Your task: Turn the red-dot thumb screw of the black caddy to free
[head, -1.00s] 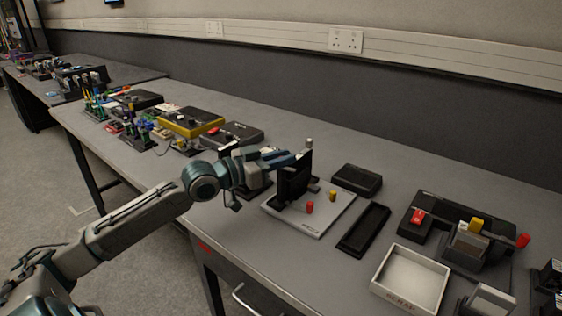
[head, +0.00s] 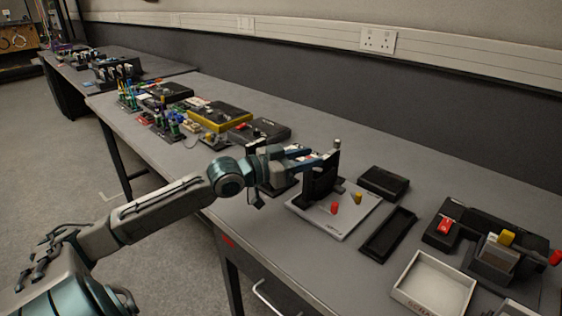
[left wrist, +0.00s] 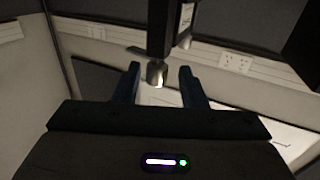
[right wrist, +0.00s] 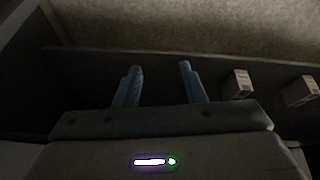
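The black caddy (head: 321,183) stands upright on a light grey base plate (head: 348,226) on the bench. A silver knob (head: 337,143) tops its post. A red knob (head: 334,208) and a yellow knob (head: 358,198) stand low on the plate. My left gripper (head: 312,158) is level beside the caddy's upper part. In the left wrist view its fingers (left wrist: 160,82) are open, and a round metal knob (left wrist: 157,73) on a dark bar shows in the gap between them. I cannot make out a red dot on it. My right gripper (right wrist: 157,85) is open and empty, away from the caddy.
A black tray (head: 387,235) and a black box (head: 383,182) lie right of the plate. A white bin (head: 434,283) stands near the front edge. A dark stand with red and yellow parts (head: 496,240) is further right. Boxes and coloured tools crowd the bench to the left.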

